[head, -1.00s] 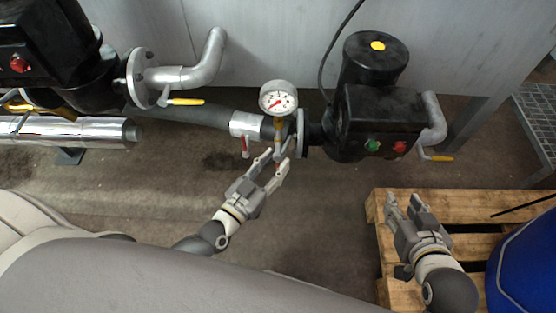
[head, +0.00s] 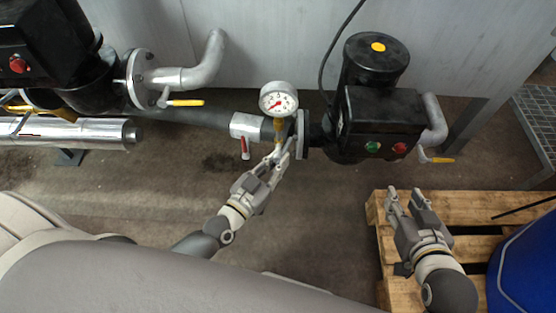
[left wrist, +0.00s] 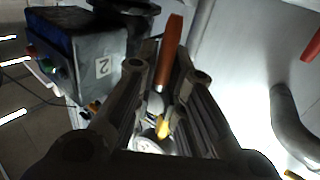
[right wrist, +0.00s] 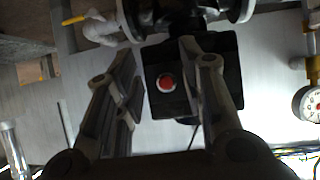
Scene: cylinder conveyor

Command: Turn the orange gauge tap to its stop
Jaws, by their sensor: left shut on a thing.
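The pressure gauge (head: 278,99) has a white dial and a red needle and stands above the pipe in the head view. Below it, my left gripper (head: 281,150) is closed around the tap. In the left wrist view the orange tap handle (left wrist: 171,50) lies between the two fingers and sticks out past their tips. The fingers hide much of the tap in the head view. My right gripper (head: 405,194) is open and empty above the pallet, well away from the tap.
A red-handled valve (head: 245,146) sits just left of the tap. A black pump (head: 372,120) with green and red buttons stands to the right. A wooden pallet (head: 385,262) and a blue drum (head: 530,262) are at lower right. The floor in front is clear.

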